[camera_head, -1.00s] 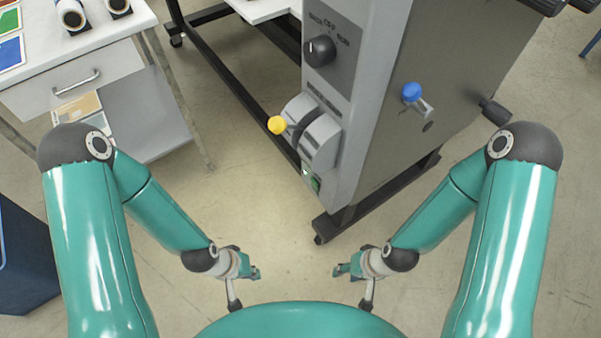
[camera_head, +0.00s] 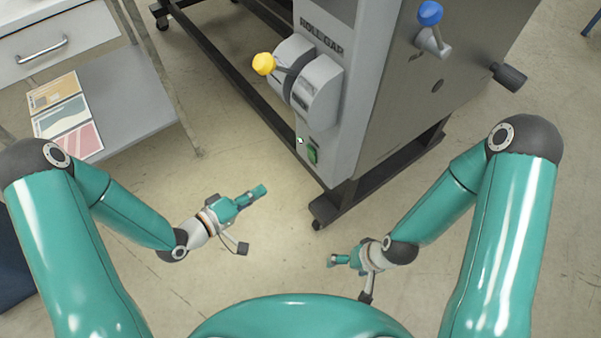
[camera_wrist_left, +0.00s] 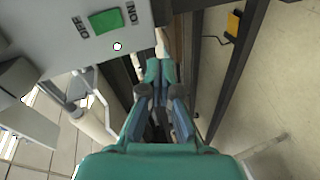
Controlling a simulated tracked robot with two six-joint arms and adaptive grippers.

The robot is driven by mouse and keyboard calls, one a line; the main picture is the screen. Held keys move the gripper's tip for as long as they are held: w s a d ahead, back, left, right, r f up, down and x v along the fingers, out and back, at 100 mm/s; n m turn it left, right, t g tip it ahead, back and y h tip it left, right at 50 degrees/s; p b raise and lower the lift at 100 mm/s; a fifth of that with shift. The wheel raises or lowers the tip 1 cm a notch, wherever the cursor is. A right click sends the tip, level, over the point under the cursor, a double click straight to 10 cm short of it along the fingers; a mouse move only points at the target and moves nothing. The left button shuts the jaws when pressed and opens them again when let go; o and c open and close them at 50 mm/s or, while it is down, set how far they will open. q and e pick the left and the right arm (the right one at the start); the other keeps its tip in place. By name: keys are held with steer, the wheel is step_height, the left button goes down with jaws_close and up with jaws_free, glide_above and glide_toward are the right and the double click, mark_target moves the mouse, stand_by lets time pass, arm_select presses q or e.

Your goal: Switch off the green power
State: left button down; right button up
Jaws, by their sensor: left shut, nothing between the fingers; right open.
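The green power switch (camera_head: 313,155) is on the lower front of the grey laminator panel in the head view. In the left wrist view the green switch (camera_wrist_left: 107,21) shows large at the upper left, with ON and OFF lettering beside it. A small white round lamp (camera_wrist_left: 117,46) is next to it. My left gripper (camera_head: 262,190) is shut and empty, below and to the left of the switch, apart from it. It also shows in the left wrist view (camera_wrist_left: 163,66). My right gripper (camera_head: 334,261) is open and empty, low near the machine's foot.
A yellow-knobbed lever (camera_head: 264,64) sticks out above the switch. A blue-knobbed lever (camera_head: 430,14) and a black knob (camera_head: 508,77) are on the machine's side. The black base frame (camera_head: 345,200) runs along the floor. A white drawer table (camera_head: 60,40) stands at the left.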

mark_target(311, 153)
arm_select(q)
steer(key=r+h, duration=0.1)
steer(key=s+r+h+b, duration=0.1)
steer(key=h, duration=0.1)
steer(key=s+r+n+t+h+b, duration=0.1)
steer(key=shift+a+r+h, duration=0.2)
steer(key=shift+r+h, duration=0.1)
steer(key=shift+r, duration=0.1)
arm_select(e)
step_height(311, 153, down, 4)
arm_select(q)
steer(key=x, duration=1.4)
arm_select(e)
steer(key=shift+r, duration=0.3)
arm_select(q)
steer(key=shift+r, duration=0.1)
